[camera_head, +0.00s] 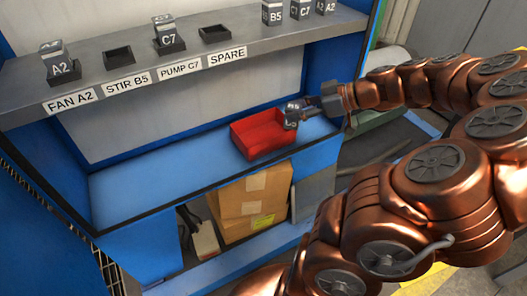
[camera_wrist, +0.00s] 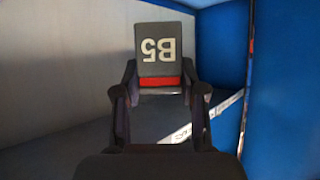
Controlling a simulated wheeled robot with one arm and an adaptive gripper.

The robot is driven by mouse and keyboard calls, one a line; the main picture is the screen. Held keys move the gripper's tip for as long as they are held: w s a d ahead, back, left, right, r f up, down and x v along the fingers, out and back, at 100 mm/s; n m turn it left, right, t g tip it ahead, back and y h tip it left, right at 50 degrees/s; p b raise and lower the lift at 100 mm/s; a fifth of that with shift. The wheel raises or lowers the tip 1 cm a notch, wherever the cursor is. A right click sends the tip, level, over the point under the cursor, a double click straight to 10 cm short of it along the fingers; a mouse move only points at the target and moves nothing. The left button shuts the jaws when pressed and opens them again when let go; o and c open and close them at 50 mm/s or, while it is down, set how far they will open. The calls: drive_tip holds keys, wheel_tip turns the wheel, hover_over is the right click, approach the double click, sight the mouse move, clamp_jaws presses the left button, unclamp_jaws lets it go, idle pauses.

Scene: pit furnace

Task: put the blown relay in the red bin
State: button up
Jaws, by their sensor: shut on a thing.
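My gripper (camera_head: 308,106) is shut on a dark grey relay (camera_head: 292,112) marked B5. The relay is at the right end of the red bin (camera_head: 258,138), by its rim; I cannot tell whether it touches the rim. The bin is open-topped and sits on the blue lower shelf. In the wrist view the relay (camera_wrist: 160,50) stands between the fingers (camera_wrist: 160,98), its B5 label upside down, with a red band below the label. On the upper shelf, the STIR B5 socket (camera_head: 118,58) is empty.
Relay A2 (camera_head: 60,68) and relay C7 (camera_head: 168,40) sit in their sockets. The SPARE socket (camera_head: 215,35) is empty. More relays (camera_head: 299,9) stand at the upper shelf's right end. The blue lower shelf (camera_head: 160,182) is clear left of the bin. Cardboard boxes (camera_head: 250,200) are below.

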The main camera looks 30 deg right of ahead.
wheel_tip(320, 180, down, 11)
drive_tip(key=w+a+b, duration=0.2)
drive_tip(key=a+b, duration=0.1)
drive_tip(key=b, duration=0.5)
drive_tip(key=shift+n, duration=0.3)
drive_tip(key=w+d+f+b, duration=0.1)
drive_tip(key=w+f, duration=0.1)
drive_tip(key=w, duration=0.3)
drive_tip(key=w+d+f+b, duration=0.1)
drive_tip(key=w+d+f, duration=0.1)
drive_tip(key=w, duration=0.3)
drive_tip(key=w+d+f+b, duration=0.1)
drive_tip(key=w+d+f, duration=0.1)
drive_tip(key=w, duration=0.3)
drive_tip(key=shift+w+d+b, duration=0.1)
drive_tip(key=shift+d+b, duration=0.15)
drive_tip(key=shift+b, duration=0.1)
drive_tip(key=shift+f+b, duration=0.6)
drive_tip(key=shift+b, duration=0.35)
drive_tip(key=o, duration=1.2)
drive_tip(key=shift+r, duration=0.1)
